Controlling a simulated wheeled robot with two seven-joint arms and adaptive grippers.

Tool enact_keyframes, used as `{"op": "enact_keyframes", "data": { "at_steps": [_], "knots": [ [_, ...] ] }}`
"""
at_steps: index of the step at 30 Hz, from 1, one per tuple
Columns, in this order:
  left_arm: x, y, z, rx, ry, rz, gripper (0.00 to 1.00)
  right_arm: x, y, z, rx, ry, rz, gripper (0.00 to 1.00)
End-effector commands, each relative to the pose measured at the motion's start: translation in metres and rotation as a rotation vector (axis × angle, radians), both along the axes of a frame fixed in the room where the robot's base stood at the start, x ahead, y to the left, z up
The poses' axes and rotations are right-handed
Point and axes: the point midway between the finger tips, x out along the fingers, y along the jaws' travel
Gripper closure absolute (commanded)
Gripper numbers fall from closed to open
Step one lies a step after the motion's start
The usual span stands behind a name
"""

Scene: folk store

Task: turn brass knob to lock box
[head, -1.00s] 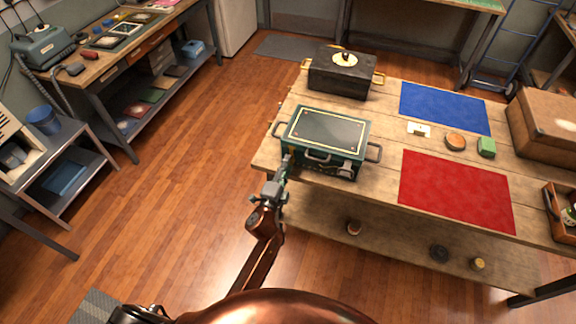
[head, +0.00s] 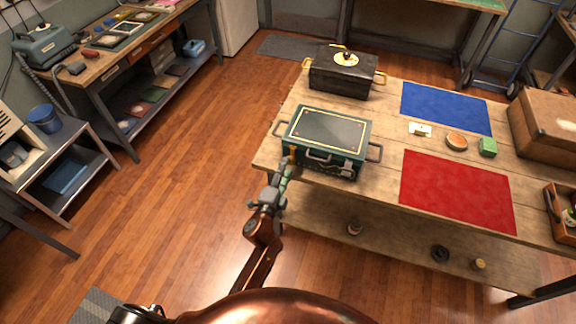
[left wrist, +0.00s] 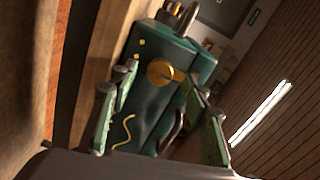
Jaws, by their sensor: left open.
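The teal green box (head: 340,166) with a dark, gold-lined lid stands shut at the left front of the wooden table. A round brass knob (left wrist: 160,71) shows on the box face in the left wrist view. My left gripper (head: 285,168) is at the box's front left corner. In the left wrist view my left gripper (left wrist: 163,82) is open, its green-padded fingers on either side of the knob, with a visible gap to it. Whether they touch the box cannot be told. My right gripper is out of view.
A black box (head: 335,80) with brass handles stands behind. A brown case (head: 545,130) stands at the right. Open floor lies left.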

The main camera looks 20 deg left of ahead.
Motion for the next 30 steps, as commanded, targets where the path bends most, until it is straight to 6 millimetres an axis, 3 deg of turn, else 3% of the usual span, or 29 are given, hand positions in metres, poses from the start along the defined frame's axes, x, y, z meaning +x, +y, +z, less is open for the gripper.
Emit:
{"op": "enact_keyframes", "data": {
  "at_steps": [6, 12, 18, 30],
  "knots": [
    [-0.048, 0.002, 0.0, -0.001, 0.003, 0.001, 0.57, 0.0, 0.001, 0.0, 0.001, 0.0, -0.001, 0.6],
    [-0.081, 0.003, 0.002, -0.001, 0.001, 0.0, 0.57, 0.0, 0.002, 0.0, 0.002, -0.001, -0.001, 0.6],
    [-0.094, 0.003, 0.003, -0.001, 0.0, -0.001, 0.57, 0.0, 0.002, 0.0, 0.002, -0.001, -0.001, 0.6],
    [-0.095, 0.003, 0.003, 0.0, 0.0, -0.001, 0.57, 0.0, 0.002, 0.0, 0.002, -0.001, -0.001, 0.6]
  ]
}}
